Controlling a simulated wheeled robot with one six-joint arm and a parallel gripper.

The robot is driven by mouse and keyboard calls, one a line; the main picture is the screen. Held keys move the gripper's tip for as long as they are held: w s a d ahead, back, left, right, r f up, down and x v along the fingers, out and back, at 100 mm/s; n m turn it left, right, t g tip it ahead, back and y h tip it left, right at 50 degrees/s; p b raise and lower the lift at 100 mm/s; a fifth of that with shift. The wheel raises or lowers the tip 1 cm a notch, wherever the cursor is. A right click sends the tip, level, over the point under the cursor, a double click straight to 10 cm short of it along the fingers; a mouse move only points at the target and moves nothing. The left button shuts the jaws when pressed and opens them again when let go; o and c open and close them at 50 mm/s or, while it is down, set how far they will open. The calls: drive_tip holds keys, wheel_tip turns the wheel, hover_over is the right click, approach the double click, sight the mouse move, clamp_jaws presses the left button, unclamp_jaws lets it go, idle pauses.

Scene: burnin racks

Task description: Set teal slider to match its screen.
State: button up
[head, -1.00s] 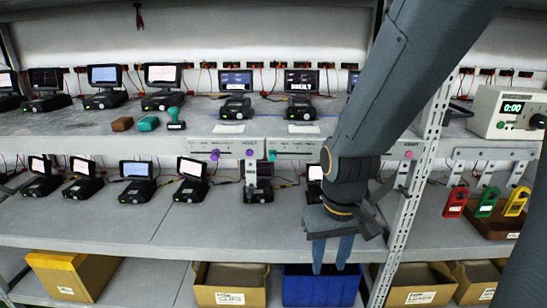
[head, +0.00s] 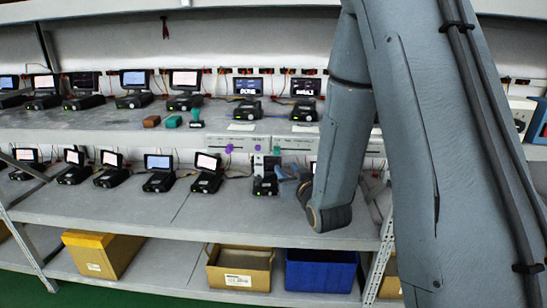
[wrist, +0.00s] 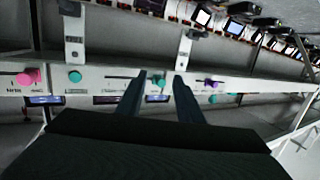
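In the wrist view, a light panel strip carries a teal slider knob (wrist: 158,81) on a dark slot. My gripper (wrist: 160,86) is open, its two dark fingers pointing at the strip on either side of this knob; I cannot tell whether they touch it. A second teal knob (wrist: 75,76) sits further left. In the head view my gripper (head: 284,178) is near the panel's front, partly hidden by my arm. Small dark screens show at the strip's lower edge, one at left (wrist: 45,100); their readings are too small to read.
A pink knob (wrist: 28,76) and a purple knob (wrist: 210,83) sit on the same strip. Devices with screens stand on both shelves, such as one (head: 158,172) on the lower shelf. A blue bin (head: 320,272) and a cardboard box (head: 240,270) stand below.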

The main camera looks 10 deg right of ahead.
sight(277, 153)
drive_tip(key=shift+t, duration=0.8)
drive_tip(key=w+p, duration=0.1)
drive_tip(key=w, duration=0.1)
drive_tip(key=w+a+r, duration=0.1)
drive_tip(key=w, duration=0.1)
drive_tip(key=w+r+p, duration=0.1)
drive_tip(key=w, duration=0.2)
drive_tip(key=shift+a+p, duration=0.15)
drive_tip(key=shift+p, duration=0.15)
drive_tip(key=shift+y, duration=0.3)
clamp_jaws()
